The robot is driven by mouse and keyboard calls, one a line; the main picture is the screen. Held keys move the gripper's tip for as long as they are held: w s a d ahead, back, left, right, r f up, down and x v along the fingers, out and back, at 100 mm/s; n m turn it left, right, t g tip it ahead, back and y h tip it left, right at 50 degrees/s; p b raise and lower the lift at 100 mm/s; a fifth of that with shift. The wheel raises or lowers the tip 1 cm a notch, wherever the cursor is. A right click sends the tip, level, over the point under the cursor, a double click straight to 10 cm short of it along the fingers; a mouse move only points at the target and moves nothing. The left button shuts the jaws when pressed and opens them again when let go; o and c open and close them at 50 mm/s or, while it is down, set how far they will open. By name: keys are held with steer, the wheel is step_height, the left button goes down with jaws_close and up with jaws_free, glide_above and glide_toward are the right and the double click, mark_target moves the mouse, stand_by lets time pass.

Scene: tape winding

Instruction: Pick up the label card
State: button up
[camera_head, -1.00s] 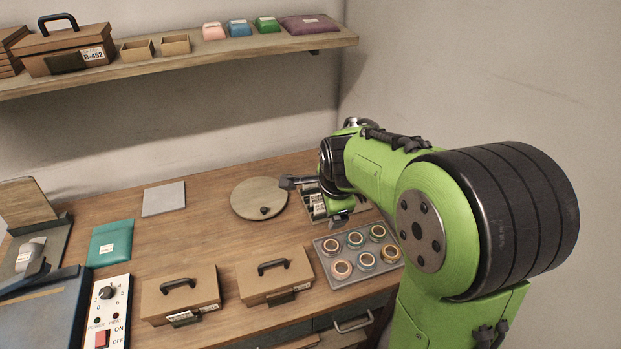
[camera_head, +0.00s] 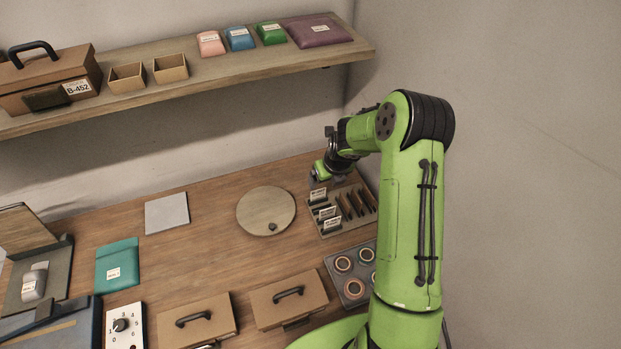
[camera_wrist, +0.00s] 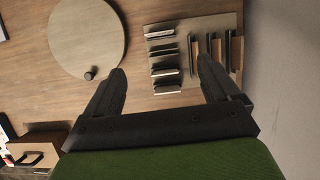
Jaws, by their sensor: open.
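Several white label cards (camera_head: 327,212) stand in a row on the left side of a rack (camera_head: 333,232) at the right of the desk. Which of them is the label card of the task I cannot tell. My gripper (camera_head: 319,176) is just above and behind the rack's back edge. In the wrist view my gripper (camera_wrist: 163,64) is open, with its fingers to the left and right of the card row, where the cards (camera_wrist: 165,71) show edge-on. Nothing is held between the fingers.
Brown-handled tools (camera_head: 357,203) stand in the same rack, right of the cards. A round wooden disc (camera_head: 265,205) lies left of it. A tray of tape rolls (camera_head: 350,285) is in front, partly hidden by my arm. A shelf (camera_head: 220,76) hangs above.

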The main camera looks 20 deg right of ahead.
steer(key=b, duration=0.4)
glide_toward(318, 191)
steer(key=x, duration=0.6)
steer(key=shift+s+d, duration=0.2)
steer(key=b+x, duration=0.2)
steer(key=x, duration=0.3)
steer(key=shift+w+a, duration=0.1)
steer(key=shift+w, duration=0.05)
steer(key=shift+r, duration=0.15)
steer(key=shift+c, duration=1.2)
steer(key=c, duration=0.9)
step_height(318, 191, up, 10)
steer(key=p, duration=0.5)
steer(key=shift+r, duration=0.2)
steer(key=shift+f, duration=0.1)
